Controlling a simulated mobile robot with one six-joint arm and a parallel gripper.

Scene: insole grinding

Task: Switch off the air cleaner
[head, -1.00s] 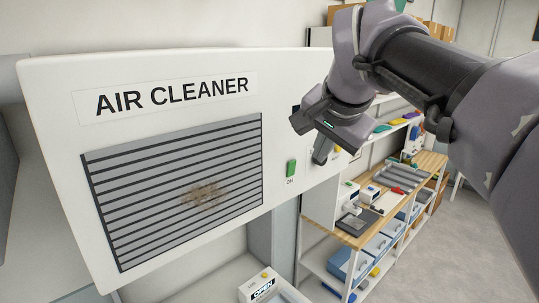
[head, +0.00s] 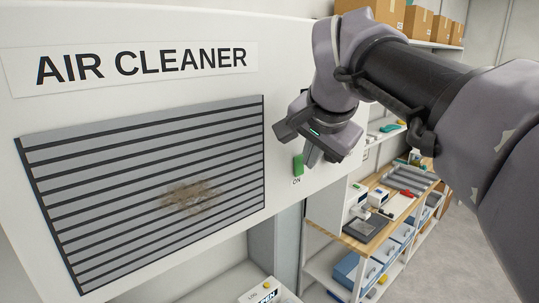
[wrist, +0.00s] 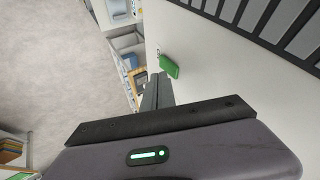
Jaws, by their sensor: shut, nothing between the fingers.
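The air cleaner (head: 285,60) is a large white box with a slatted grille (head: 110,175) that bears a brown dirty patch. A green switch (head: 298,165) with "ON" lettered below it sits on the panel right of the grille. The green switch also shows in the wrist view (wrist: 169,66), standing out from the white panel. My gripper (head: 312,160) is shut and empty, its fingertips just right of the switch in the head view. In the wrist view my fingers (wrist: 157,90) reach close to the switch. I cannot tell whether they touch it. My gripper hides part of the panel right of the switch.
A wooden-topped bench (head: 370,235) with blue drawers, small machines and a roller tray stands behind to the right. Cardboard boxes (head: 420,22) sit on a shelf above it. The floor (head: 460,260) at right is clear.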

